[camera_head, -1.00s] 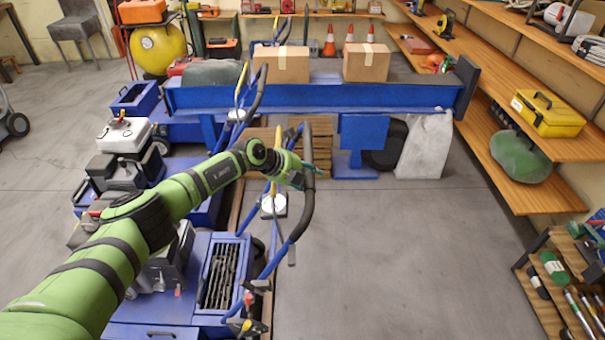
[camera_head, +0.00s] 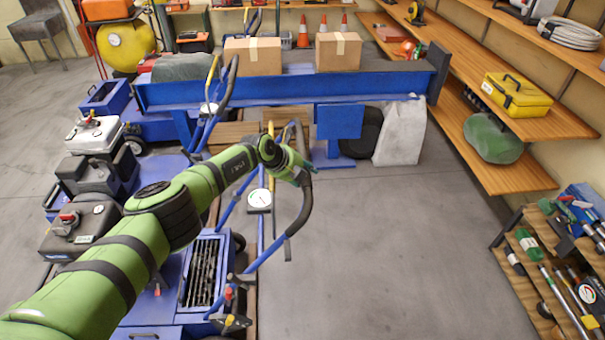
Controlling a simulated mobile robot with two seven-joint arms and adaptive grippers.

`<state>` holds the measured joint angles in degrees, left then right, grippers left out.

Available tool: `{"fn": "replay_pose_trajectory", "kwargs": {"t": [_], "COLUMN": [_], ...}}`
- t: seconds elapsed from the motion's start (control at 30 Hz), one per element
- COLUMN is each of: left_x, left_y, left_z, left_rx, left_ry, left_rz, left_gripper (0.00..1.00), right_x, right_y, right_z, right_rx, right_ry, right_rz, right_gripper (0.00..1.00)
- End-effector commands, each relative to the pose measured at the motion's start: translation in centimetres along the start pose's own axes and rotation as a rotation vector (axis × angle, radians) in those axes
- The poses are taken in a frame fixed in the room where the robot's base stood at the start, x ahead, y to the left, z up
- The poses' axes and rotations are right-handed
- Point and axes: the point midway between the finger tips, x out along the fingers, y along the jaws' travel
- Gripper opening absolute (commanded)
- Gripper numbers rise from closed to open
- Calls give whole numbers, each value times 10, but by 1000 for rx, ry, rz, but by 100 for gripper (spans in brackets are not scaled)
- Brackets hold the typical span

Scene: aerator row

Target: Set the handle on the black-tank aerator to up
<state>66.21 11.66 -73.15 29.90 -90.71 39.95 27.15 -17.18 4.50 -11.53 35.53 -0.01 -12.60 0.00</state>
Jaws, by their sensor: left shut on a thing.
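The black tank (camera_head: 78,228) with a red cap sits in the aerator row at the left, partly behind my left arm. The nearest aerator's blue body (camera_head: 172,305) has an open slotted bay (camera_head: 203,272). A blue handle with a curved black grip (camera_head: 304,212) rises to the right of this body, tilted up and outward. My left gripper (camera_head: 303,176) is shut on that grip near its upper part. My left arm hides much of the machines, so I cannot fully trace which tank goes with this handle. My right gripper is not in view.
Another handle (camera_head: 223,105) with a black grip stands farther back, near a white-tank machine (camera_head: 96,132). A round white dial (camera_head: 259,200) is behind the held handle. A blue beam (camera_head: 290,90) crosses the back. Open floor (camera_head: 390,250) lies to the right, before wooden shelves (camera_head: 510,175).

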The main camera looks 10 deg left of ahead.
Motion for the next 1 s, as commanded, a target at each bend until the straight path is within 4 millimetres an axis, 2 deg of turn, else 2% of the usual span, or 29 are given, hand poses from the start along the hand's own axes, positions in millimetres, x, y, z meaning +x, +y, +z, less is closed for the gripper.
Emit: {"fn": "replay_pose_trajectory", "kwargs": {"t": [0.03, 0.07, 0.1, 0.13, 0.67, 1.0], "left_x": [-2, -2, -2, -2, -4, -28], "left_y": [-10, -10, -10, -10, -6, -4], "left_z": [2, 2, 2, 3, 4, 4], "left_rx": [10, 10, 10, 10, 6, 9], "left_ry": [-8, -8, -8, -9, -9, -7], "left_rz": [-16, -16, -16, -17, -10, -9], "left_gripper": [0, 0, 53, 65, 67, 67], "right_x": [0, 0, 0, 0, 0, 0], "right_y": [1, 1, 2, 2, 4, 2], "right_z": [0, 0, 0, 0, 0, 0], "right_rx": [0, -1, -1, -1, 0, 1], "right_ry": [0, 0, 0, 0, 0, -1], "right_rz": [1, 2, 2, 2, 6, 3], "right_gripper": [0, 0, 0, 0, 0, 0]}}
